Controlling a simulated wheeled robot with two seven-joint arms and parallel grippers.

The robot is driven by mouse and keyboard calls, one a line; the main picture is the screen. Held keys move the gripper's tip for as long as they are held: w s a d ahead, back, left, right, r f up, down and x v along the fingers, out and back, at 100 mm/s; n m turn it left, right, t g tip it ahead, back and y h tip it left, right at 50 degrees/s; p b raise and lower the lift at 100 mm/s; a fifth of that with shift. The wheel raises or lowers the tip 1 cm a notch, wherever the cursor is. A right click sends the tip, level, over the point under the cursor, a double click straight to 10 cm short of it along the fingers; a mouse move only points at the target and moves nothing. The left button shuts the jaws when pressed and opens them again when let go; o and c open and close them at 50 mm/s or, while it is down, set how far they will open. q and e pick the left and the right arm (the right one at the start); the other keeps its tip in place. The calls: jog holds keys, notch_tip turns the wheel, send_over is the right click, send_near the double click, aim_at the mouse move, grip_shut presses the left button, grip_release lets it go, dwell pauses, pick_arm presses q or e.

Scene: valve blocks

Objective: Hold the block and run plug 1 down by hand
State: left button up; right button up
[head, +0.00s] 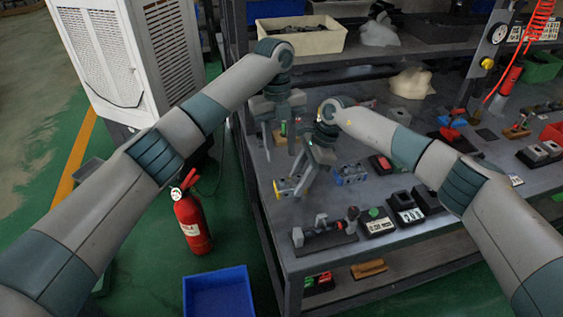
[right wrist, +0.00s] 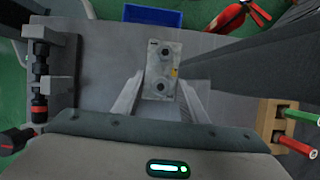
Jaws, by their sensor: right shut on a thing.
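The valve block (right wrist: 151,68) shows in the right wrist view as a light grey block with a yellow mark and two round dark plugs on its face, one near each end. I cannot tell which is plug 1. My right gripper (right wrist: 160,97) is shut on the block, one finger on each side. In the head view the block (head: 286,188) is small, over the table's left part. My left gripper (head: 278,140) is higher and farther back, with its fingers apart and pointing down, clear of the block. I see nothing held in it.
A wooden rack (right wrist: 267,118) holds green- and red-handled tools close to my left gripper. A blue block (head: 351,174) lies to the right. A clamp fixture (head: 325,234) stands at the table's front. A blue bin (head: 219,291) and a fire extinguisher (head: 192,222) are on the floor.

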pick_arm(q)
jog(key=shift+w+a+r, duration=0.1)
jog(key=shift+w+r, duration=0.1)
jog(key=shift+r, duration=1.35)
pick_arm(e)
jog(key=o, duration=1.5)
jog(key=v, duration=1.2)
pick_arm(q)
jog(key=shift+r, duration=0.1)
pick_arm(e)
jog(key=shift+r, duration=0.1)
